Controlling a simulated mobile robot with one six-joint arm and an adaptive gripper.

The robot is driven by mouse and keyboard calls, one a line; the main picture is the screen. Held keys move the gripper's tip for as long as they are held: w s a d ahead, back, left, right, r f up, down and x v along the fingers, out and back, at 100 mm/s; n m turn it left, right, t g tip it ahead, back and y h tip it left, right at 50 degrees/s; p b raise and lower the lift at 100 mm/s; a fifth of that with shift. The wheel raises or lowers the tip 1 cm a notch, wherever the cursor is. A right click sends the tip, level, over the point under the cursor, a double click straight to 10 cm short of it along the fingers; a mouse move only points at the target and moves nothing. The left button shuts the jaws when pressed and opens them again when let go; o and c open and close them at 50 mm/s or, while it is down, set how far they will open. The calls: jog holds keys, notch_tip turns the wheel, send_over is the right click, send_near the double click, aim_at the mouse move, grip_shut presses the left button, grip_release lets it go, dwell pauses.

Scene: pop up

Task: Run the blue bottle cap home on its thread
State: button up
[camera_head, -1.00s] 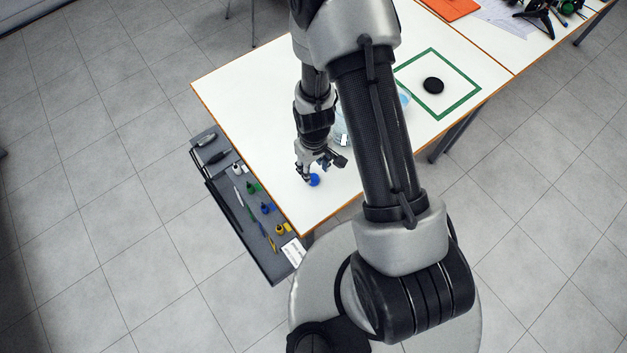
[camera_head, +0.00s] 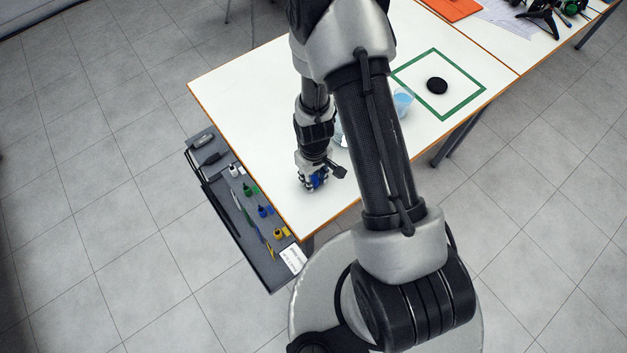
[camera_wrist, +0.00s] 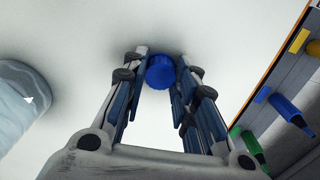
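The blue bottle cap (camera_wrist: 160,72) is on the white tabletop (camera_wrist: 90,25), between my fingertips in the wrist view. A clear, pale-blue vessel (camera_wrist: 18,105) shows at the left edge of the wrist view. I cannot make out its thread.
A grey tray (camera_head: 215,185) with small blue, green, yellow and white bottles adjoins the table's left edge. A cup of light blue liquid (camera_head: 403,101) stands behind my arm. A black disc (camera_head: 437,86) lies inside a green square. The table's left part is clear.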

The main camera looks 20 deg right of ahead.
aim_at(314, 179)
grip_shut()
notch_tip(314, 179, up, 5)
jog(key=p, duration=0.3)
jog(key=shift+f, duration=0.3)
